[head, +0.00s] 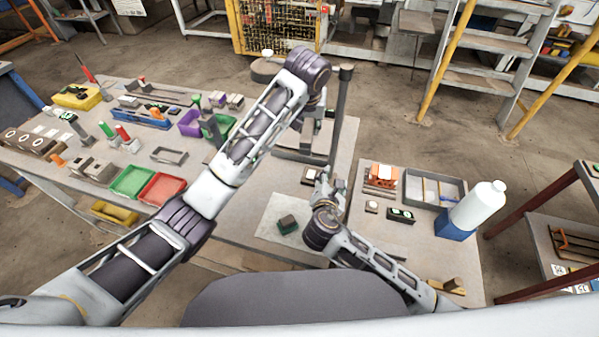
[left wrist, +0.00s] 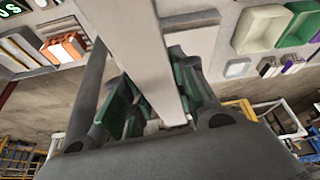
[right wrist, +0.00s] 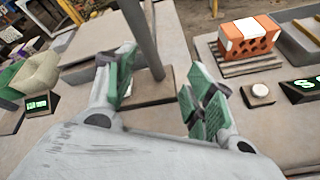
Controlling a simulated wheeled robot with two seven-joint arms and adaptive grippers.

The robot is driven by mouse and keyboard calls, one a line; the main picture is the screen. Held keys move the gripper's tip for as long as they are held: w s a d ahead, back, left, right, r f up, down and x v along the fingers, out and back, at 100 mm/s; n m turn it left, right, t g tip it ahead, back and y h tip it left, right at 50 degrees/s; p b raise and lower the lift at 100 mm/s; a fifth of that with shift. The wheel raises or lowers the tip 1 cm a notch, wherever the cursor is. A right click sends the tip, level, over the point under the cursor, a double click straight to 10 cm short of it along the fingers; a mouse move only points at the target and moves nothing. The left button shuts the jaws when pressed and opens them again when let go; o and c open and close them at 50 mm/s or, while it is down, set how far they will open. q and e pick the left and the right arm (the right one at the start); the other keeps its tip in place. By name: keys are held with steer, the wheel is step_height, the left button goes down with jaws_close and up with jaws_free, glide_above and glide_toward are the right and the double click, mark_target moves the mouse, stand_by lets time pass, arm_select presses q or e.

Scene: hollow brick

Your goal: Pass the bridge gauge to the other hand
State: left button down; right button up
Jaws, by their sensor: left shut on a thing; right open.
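The bridge gauge, seen as a long pale grey bar (left wrist: 160,60), runs from the top edge of the left wrist view down between the green-padded fingers. My left gripper (left wrist: 165,110) is shut on it. In the head view this gripper is mostly hidden behind its own wrist, and I cannot make out the gauge clearly there. My right gripper (right wrist: 165,90) is open and empty, its green pads wide apart. In the head view the right gripper (head: 325,182) is low over the table, nearer me than the left one.
A dark upright post (head: 341,110) stands close to both grippers; its base plate (right wrist: 148,88) shows between the right fingers. An orange hollow brick (head: 384,176) is to the right, near a grey tray (head: 465,190) and a white bottle (head: 480,205). Coloured bins crowd the left table.

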steer(key=s+a+r+n+t, duration=0.2)
steer(key=s+a+r+n, duration=0.2)
steer(key=a+r, duration=0.35)
steer(key=n+t, duration=0.3)
steer(key=n, duration=0.1)
glide_toward(305, 145)
steer(key=shift+w+d+r, duration=0.15)
steer(key=shift+w, duration=0.1)
steer(key=shift+f+x, duration=0.2)
steer(key=shift+x, duration=5.8)
steer(key=shift+c, duration=0.4)
jaws_close()
arm_select(q)
steer(key=c, duration=1.1)
jaws_free()
steer(key=shift+o, duration=0.2)
